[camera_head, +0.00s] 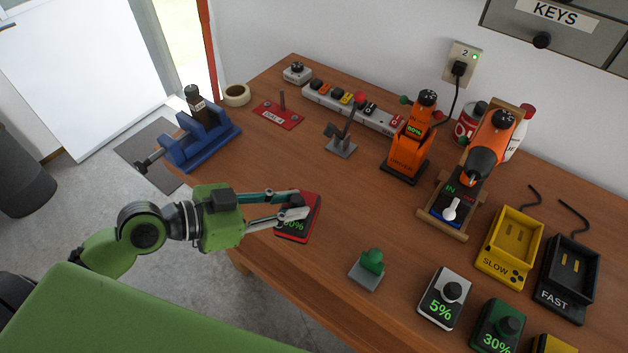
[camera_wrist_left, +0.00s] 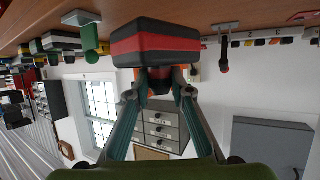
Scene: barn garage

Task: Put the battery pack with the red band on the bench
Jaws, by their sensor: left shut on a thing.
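The battery pack with the red band (camera_head: 291,236) is dark with a red edge and a green percentage display, partly covered by my fingers. My left gripper (camera_head: 300,205) reaches in from the left and is shut on this pack at the bench's near left side. In the left wrist view, the pack (camera_wrist_left: 155,45) shows its red band between black layers, held at the fingertips (camera_wrist_left: 160,75). The brown wooden bench (camera_head: 330,190) lies below it in the head view. I cannot tell whether the pack touches the bench top. My right gripper is not in view.
Right of the pack are a green knob on a plate (camera_head: 370,265), a white 5% pack (camera_head: 446,297) and a green 30% pack (camera_head: 497,327). A yellow SLOW charger (camera_head: 511,246) and black FAST charger (camera_head: 568,277) stand far right. A blue vise (camera_head: 200,140) is at the left. Mid-bench is clear.

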